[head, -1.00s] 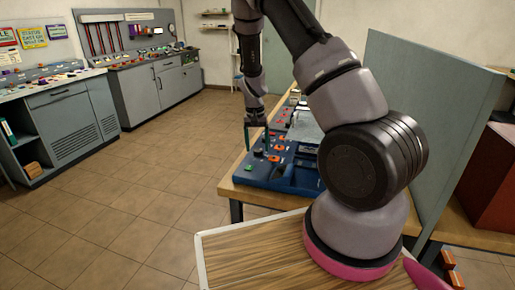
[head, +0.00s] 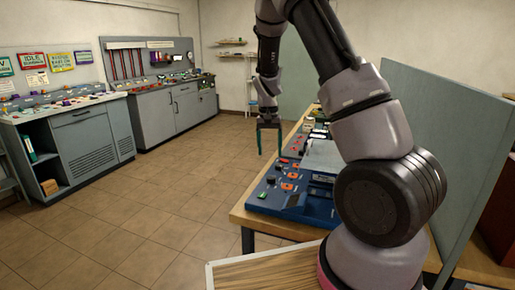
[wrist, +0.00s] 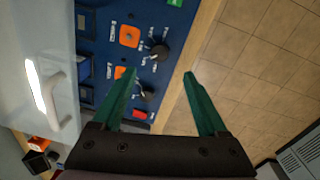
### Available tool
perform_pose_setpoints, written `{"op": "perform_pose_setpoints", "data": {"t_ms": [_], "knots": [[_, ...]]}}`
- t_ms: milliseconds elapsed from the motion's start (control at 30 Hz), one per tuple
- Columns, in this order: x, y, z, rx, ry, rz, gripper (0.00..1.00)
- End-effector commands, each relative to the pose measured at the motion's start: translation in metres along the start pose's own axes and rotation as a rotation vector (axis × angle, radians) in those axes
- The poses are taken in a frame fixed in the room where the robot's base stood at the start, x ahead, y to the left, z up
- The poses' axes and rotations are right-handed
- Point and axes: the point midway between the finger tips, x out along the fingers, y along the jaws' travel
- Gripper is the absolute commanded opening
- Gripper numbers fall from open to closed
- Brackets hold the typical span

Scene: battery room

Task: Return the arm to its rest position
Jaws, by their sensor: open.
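My gripper (head: 269,152) hangs at the end of my raised arm in the head view, fingers pointing down. It is beside and above the left edge of a blue control panel (head: 262,201) on a wooden table (head: 245,219). In the wrist view the two green fingers (wrist: 158,75) are spread apart with nothing between them. Below them show the blue panel (wrist: 104,47), an orange switch plate (wrist: 129,36), black knobs (wrist: 160,51) and the table's edge (wrist: 186,75).
A grey partition (head: 430,130) stands right of my arm. Grey consoles (head: 85,140) and a cabinet (head: 172,118) line the far left. Tiled floor (head: 140,215) left of the table is clear.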

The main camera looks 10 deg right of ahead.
Motion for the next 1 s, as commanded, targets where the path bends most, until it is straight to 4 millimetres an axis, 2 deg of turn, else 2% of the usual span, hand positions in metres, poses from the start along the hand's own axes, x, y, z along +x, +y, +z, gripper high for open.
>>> {"op": "perform_pose_setpoints", "data": {"t_ms": [133,267,400,600,800,1000], "knots": [[-0.035,0.004,0.009,0.012,0.018,-0.061,0.76],[-0.087,0.013,0.029,0.021,0.050,-0.152,0.76],[-0.142,0.028,0.058,0.021,0.096,-0.243,0.76],[-0.207,0.052,0.107,0.008,0.185,-0.348,0.76],[-0.254,0.080,0.165,-0.012,0.296,-0.418,0.76],[-0.277,0.103,0.219,-0.033,0.416,-0.448,0.76]]}}
